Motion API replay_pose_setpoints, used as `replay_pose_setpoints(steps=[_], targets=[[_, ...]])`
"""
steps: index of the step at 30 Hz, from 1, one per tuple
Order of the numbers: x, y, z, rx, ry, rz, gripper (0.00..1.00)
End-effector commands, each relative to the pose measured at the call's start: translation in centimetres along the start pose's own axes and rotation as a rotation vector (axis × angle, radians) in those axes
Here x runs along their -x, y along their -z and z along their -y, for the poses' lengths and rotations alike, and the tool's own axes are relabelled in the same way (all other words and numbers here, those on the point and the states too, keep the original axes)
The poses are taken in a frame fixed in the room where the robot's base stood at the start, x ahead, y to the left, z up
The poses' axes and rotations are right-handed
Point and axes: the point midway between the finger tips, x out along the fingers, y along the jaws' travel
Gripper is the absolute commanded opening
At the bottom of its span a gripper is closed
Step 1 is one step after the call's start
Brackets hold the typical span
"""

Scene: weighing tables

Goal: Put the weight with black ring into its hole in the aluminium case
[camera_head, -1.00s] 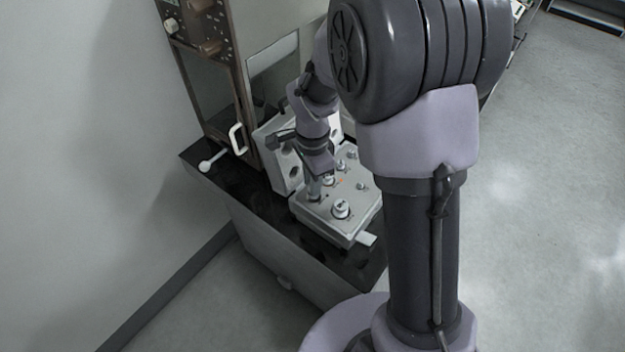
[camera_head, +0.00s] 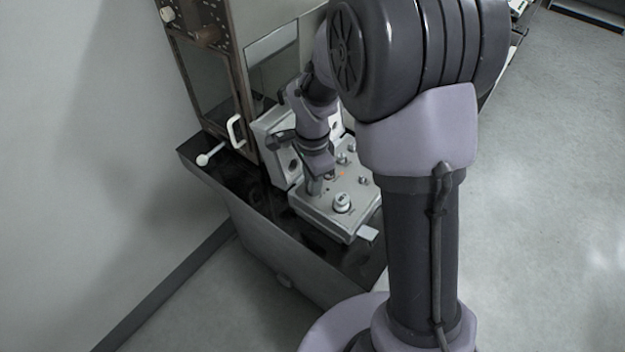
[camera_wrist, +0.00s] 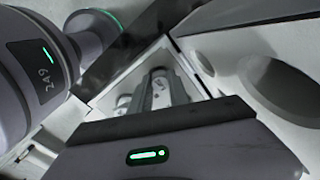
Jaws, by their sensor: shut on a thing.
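The open aluminium case (camera_head: 322,213) lies on the dark tabletop, with its lid (camera_head: 272,150) raised behind. Several knobbed weights stand in its face, including a larger one (camera_head: 342,202) near the front. My gripper (camera_head: 317,182) points down over the left-middle of the case. In the wrist view it is shut around a shiny metal piece (camera_wrist: 163,90), taken to be the weight. No black ring can be made out on it, and its lower end and the hole below are hidden. Round openings (camera_wrist: 280,88) show at the right of the wrist view.
A glass-fronted cabinet (camera_head: 243,110) with a white handle (camera_head: 235,132) stands behind and left of the case. A white knobbed lever (camera_head: 205,159) sticks out at the table's left. The table's front edge lies close to the case. Open floor is at right.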

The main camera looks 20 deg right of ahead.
Motion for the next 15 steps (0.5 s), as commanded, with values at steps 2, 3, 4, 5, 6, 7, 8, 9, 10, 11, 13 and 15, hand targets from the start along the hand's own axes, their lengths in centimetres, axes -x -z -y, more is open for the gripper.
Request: replay_pose_setpoints(steps=[2,3,4,5,6,7,8,9,10,11,13,15], targets=[[0.06,0.0,0.01,0.0,0.0,0.0,0.0],[0.06,0.0,0.01,0.0,0.0,0.0,0.0],[0.07,0.0,0.01,0.0,0.0,0.0,0.0],[0.07,0.0,0.02,0.0,0.001,0.0,0.26],[0.07,0.0,0.02,0.0,0.001,0.0,0.33],[0.07,0.0,0.02,0.0,0.001,0.0,0.39],[0.07,0.0,0.02,0.0,0.001,0.0,0.45],[0.07,0.0,0.02,0.0,0.001,0.0,0.47],[0.07,0.0,0.02,0.0,0.001,0.0,0.47],[0.07,0.0,0.02,0.0,0.001,0.0,0.47],[0.06,0.0,0.01,0.0,0.0,0.0,0.47],[0.06,0.0,0.01,0.0,0.0,0.0,0.47]])
